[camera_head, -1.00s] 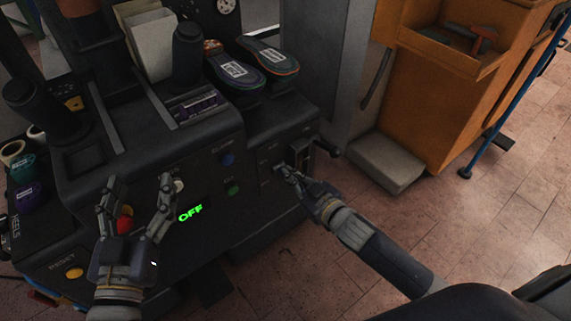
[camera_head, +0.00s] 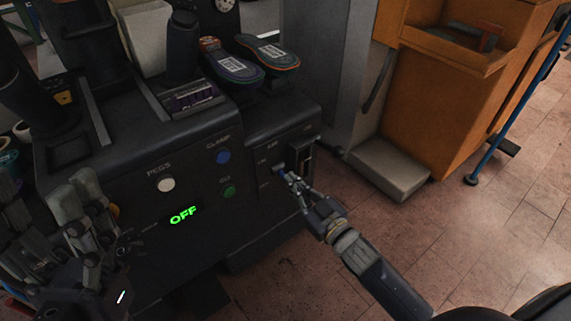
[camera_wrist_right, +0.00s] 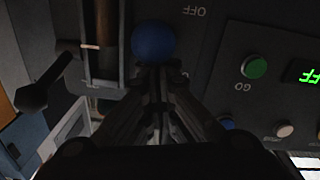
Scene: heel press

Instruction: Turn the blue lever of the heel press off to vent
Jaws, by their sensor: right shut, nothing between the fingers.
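The blue lever knob (camera_head: 279,169) is on the front of the dark heel press (camera_head: 130,190), at its right end beside small white labels. In the right wrist view the round blue knob (camera_wrist_right: 153,42) is just beyond my right fingertips, and its shaft is hidden. My right gripper (camera_head: 291,179) is shut and empty, with its tips at the knob; whether they touch it I cannot tell. An upside-down OFF label (camera_wrist_right: 195,11) shows near the knob in the wrist view. My left gripper (camera_head: 50,215) is at the lower left, close to the camera, its fingers spread.
The press front also has a white PEGS button (camera_head: 166,184), a blue CLAMP button (camera_head: 223,157), a green button (camera_head: 229,191) and a lit green OFF display (camera_head: 183,215). Shoes (camera_head: 234,67) rest on top.

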